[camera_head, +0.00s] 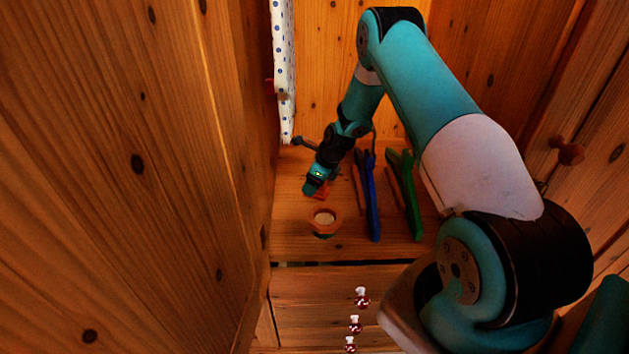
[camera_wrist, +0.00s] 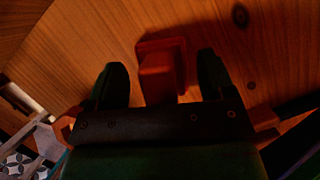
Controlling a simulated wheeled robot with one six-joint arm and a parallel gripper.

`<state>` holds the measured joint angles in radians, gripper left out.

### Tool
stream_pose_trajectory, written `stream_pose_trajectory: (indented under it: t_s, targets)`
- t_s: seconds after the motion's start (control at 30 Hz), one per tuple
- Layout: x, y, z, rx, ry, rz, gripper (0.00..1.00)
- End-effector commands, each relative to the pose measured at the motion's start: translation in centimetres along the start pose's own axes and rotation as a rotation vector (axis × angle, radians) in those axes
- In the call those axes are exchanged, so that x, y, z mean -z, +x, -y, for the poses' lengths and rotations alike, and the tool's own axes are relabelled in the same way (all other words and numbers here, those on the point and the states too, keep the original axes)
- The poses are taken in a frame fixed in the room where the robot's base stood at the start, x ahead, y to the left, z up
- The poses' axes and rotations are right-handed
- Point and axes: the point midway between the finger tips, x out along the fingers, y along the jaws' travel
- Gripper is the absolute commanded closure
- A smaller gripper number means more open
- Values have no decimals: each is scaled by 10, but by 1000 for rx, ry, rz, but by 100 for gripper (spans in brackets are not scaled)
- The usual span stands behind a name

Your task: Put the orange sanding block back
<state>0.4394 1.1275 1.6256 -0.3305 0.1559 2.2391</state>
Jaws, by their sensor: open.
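The orange sanding block (camera_wrist: 160,75) shows in the wrist view between the two dark fingers of my gripper (camera_wrist: 161,74), with a visible gap on each side. My gripper is open and not closed on it. In the head view, my gripper (camera_head: 315,186) is low over the wooden surface (camera_head: 295,240), and a small orange part of the block (camera_head: 323,194) shows beside its tip. The rest of the block is hidden by my gripper there. I cannot tell how far the fingertips are above the wood.
An orange-rimmed round object (camera_head: 324,222) sits just in front of my gripper. A wooden panel (camera_head: 200,180) bounds the left. Knobbed drawers (camera_head: 320,300) are below the surface.

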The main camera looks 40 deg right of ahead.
Motion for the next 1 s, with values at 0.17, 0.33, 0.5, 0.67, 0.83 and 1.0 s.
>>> stream_pose_trajectory:
  t_s: [0.17,0.33,0.5,0.67,0.83,1.0]
  targets:
    - [-2,-6,1,1,0,1,24]
    - [-2,-34,1,2,0,2,24]
    - [-2,-73,1,3,0,2,24]
    - [-1,-103,1,3,1,1,24]
    - [-1,-119,0,1,-1,0,24]
    - [-1,-123,0,0,0,0,24]
